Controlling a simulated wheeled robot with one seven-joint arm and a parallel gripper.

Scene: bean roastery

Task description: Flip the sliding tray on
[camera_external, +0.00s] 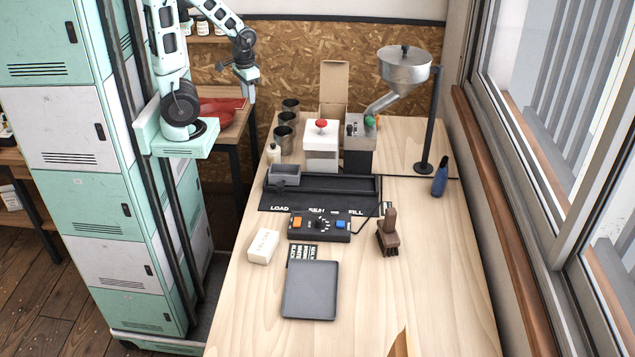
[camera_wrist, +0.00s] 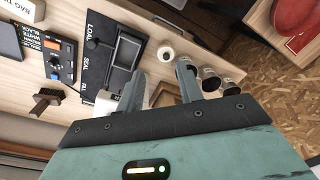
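The sliding tray (camera_external: 284,176) is a small grey open box at the left end of a dark rail (camera_external: 345,186), above the printed word LOAD. A black control box (camera_external: 319,227) lies in front of it, with an orange button (camera_external: 297,223), a central dial or switch (camera_external: 320,225) and a blue button (camera_external: 341,225). The control box also shows in the wrist view (camera_wrist: 62,62). My gripper (camera_external: 250,95) is raised at the back left, away from the tray and the box. In the wrist view my gripper (camera_wrist: 160,88) has its fingers apart, with nothing held between them.
Dark cups (camera_external: 283,138) and a small white bottle (camera_external: 274,153) stand left of a white machine with a red knob (camera_external: 322,145). A hopper (camera_external: 404,68) stands behind right. A white block (camera_external: 263,246), grey pad (camera_external: 311,290) and brown brush (camera_external: 388,235) lie in front.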

